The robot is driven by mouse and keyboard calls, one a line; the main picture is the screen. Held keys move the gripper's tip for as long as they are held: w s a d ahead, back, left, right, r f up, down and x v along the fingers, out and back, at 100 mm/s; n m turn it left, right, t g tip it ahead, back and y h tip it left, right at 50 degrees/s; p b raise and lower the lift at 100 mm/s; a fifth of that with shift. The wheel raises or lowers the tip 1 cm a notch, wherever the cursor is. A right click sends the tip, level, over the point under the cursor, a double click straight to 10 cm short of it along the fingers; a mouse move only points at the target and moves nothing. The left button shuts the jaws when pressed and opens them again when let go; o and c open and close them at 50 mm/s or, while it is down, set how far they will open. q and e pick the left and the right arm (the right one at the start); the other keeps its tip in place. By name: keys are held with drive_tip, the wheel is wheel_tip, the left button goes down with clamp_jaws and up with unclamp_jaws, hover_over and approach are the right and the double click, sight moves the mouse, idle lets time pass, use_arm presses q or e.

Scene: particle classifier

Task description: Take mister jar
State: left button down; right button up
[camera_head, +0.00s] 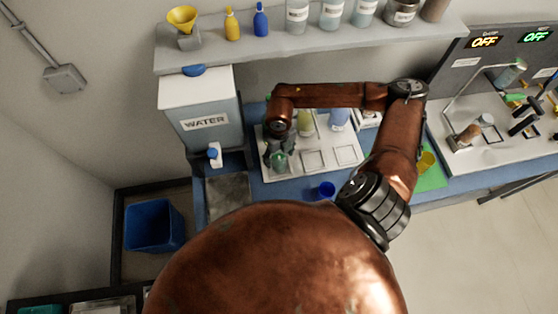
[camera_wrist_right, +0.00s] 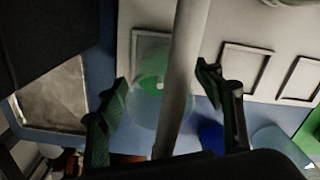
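A clear jar with a green part (camera_head: 279,161) sits at the front left of the white tray (camera_head: 343,154); I take it to be the mister jar. It also shows in the right wrist view (camera_wrist_right: 152,84). My right gripper (camera_head: 280,146) is above it and partly hides it in the head view. In the wrist view, the green fingers of the right gripper (camera_wrist_right: 163,78) stand wide apart, one on each side of the jar. I cannot tell how deep the jar sits between them. A pale tube (camera_wrist_right: 183,75) crosses in front of the jar. My left gripper is not in view.
A blue cup (camera_head: 326,190) stands in front of the tray. A yellow-green bottle (camera_head: 306,121) and a blue bottle (camera_head: 339,119) stand at the tray's back. The water tank (camera_head: 203,115) is at the left, under the shelf (camera_head: 260,47). Several tray slots are empty.

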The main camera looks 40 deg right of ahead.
drive_tip(key=c, duration=1.5)
drive_tip(key=shift+o, duration=0.2)
drive_tip(key=shift+r, duration=0.2)
